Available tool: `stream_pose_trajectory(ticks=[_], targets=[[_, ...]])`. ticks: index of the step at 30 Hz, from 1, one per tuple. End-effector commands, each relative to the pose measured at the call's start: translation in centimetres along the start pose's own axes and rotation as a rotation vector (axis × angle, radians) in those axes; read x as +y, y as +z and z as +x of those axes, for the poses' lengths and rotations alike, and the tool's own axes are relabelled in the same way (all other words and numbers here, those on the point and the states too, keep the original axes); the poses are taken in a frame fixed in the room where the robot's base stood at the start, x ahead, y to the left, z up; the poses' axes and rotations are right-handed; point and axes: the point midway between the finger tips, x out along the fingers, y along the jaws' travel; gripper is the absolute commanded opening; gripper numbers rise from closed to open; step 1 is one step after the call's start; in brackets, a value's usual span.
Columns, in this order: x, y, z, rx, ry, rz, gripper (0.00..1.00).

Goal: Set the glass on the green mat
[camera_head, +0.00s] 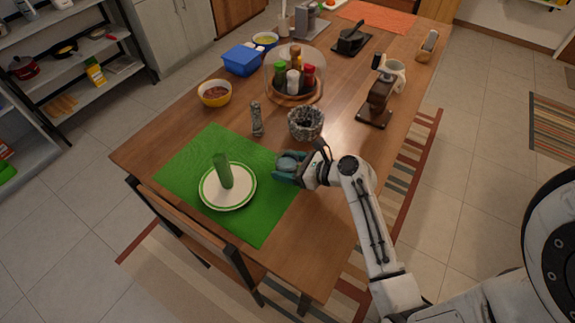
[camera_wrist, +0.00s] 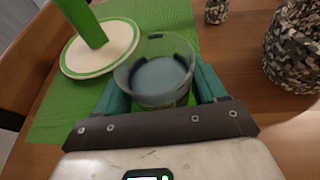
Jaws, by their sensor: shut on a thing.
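The glass (camera_wrist: 158,77) is a clear tumbler with a bluish inside, upright between the two teal fingers of my gripper (camera_wrist: 160,92). My gripper is shut on it. In the head view, my gripper (camera_head: 286,170) holds the glass (camera_head: 291,161) at the right edge of the green mat (camera_head: 265,226). The mat also shows in the wrist view (camera_wrist: 58,118), behind and left of the glass. I cannot tell whether the glass touches the surface. A white plate with a green rim (camera_head: 228,197) lies on the mat, with a green upright object (camera_head: 222,171) on it.
A speckled pot (camera_head: 306,123) and a grey shaker (camera_head: 257,118) stand beyond my gripper. A bottle tray (camera_head: 295,92), a bowl (camera_head: 214,93), a blue box (camera_head: 243,60) and a brown grinder (camera_head: 377,104) are farther back. The mat's near right part is bare.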

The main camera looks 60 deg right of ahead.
Motion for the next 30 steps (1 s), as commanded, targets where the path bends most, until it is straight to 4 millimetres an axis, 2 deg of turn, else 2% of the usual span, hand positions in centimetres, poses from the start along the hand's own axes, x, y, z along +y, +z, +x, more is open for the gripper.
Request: stream_pose_trajectory(ticks=[3,4,12,22,26,30], targets=[[0.0,-0.1,0.1,-0.001,0.000,0.000,0.28],[0.0,-0.2,0.1,0.000,0.000,0.000,0.72],[0.0,-0.2,0.1,0.000,0.000,0.000,0.96],[0.0,0.0,-0.4,0.000,-0.001,0.001,0.96],[0.0,0.0,-2.2,0.000,-0.002,0.001,0.96],[-0.1,0.0,-5.1,0.000,-0.004,0.002,0.96]])
